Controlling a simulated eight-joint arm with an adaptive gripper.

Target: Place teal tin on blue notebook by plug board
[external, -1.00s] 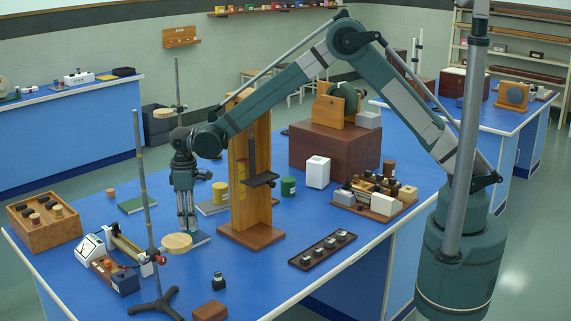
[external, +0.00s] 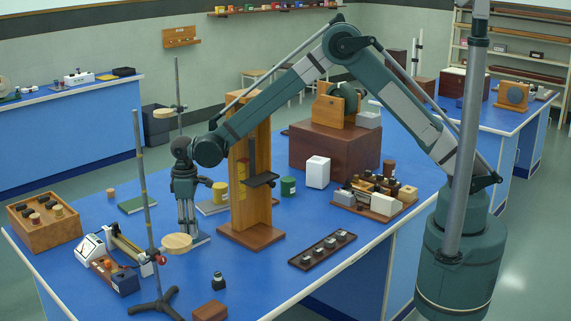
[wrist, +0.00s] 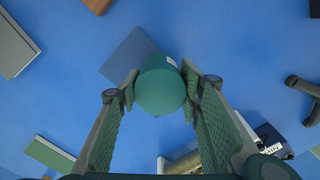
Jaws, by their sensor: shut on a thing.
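My gripper (wrist: 160,82) is shut on the teal tin (wrist: 162,92), with a finger on each side of it in the wrist view. The blue notebook (wrist: 125,55) lies flat below, partly covered by the tin in that view. In the external view my gripper (external: 188,231) points down over the notebook (external: 201,240), of which only a corner shows. The tin is hard to make out there, behind the round wooden plate. I cannot tell whether it touches the notebook. I cannot tell for sure which board is the plug board.
A wooden plate (external: 177,243) on a rod stand (external: 148,200) is close in front of my gripper. A tall wooden stand (external: 250,232) is just right. A green notebook (external: 136,204) is back left.

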